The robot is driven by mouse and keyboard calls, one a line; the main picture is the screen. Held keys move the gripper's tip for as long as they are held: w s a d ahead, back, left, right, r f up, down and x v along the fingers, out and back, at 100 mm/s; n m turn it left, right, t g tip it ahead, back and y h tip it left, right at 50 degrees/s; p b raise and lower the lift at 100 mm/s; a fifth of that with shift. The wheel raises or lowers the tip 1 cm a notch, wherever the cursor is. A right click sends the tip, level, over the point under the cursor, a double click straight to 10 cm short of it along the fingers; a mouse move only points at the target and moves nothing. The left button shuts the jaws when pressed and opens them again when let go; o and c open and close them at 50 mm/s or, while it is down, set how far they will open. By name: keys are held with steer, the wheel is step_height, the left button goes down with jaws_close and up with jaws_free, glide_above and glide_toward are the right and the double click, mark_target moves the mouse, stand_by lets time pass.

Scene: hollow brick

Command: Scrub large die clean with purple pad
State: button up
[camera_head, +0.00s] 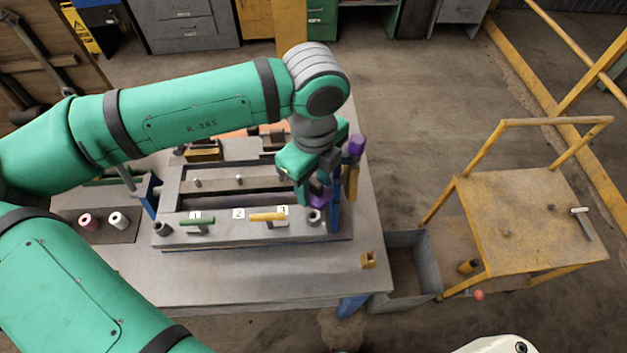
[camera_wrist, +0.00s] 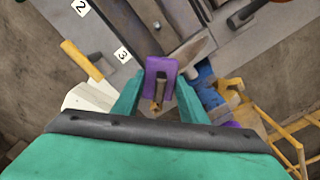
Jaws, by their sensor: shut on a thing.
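My gripper (camera_head: 310,185) is above the right end of the grey fixture on the workbench. In the wrist view its two green fingers (camera_wrist: 158,98) are closed around the brown handle of a purple pad (camera_wrist: 152,65). The pad also shows in the head view (camera_head: 320,197), low beside the fingers. I cannot tell whether the pad touches the surface beneath. The large die cannot be singled out for certain; a long grey slotted fixture (camera_head: 170,231) with labels 1, 2 and 3 lies under the gripper, partly hidden by my arm.
A purple-topped tool (camera_head: 356,146) stands at the bench's right edge, close to my gripper. Green and yellow handles (camera_head: 266,217) lie along the fixture's front. A small tan block (camera_head: 368,260) sits at the front right corner. A grey bin (camera_head: 412,240) and yellow cart (camera_head: 530,215) stand right.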

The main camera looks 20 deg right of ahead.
steer(key=shift+f, duration=0.25)
